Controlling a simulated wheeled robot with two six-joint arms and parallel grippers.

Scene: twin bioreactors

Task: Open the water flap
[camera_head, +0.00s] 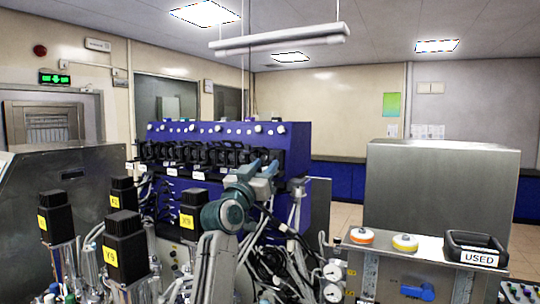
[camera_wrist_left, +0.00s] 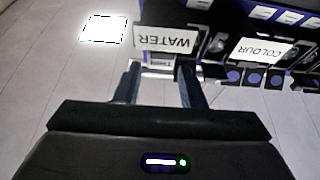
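The water flap's white WATER label (camera_wrist_left: 165,39) shows upside down in the left wrist view, at the top centre. It is on a dark unit just past my fingertips. A smaller white label shows below it, between the fingers. My left gripper (camera_wrist_left: 158,75) has its two fingers apart, with nothing seen held between them. I cannot tell whether the fingers touch the flap. In the head view my left arm rises to the front of the blue machine (camera_head: 292,142), and its fingertips are too small to make out. My right gripper is not in view.
A COLOUR label (camera_wrist_left: 262,50) is beside the water one. Black-topped units with yellow labels (camera_head: 125,245) stand at the front left. A steel box (camera_head: 440,190) and a black USED tray (camera_head: 476,241) are at the right. Cables and gauges crowd the front centre.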

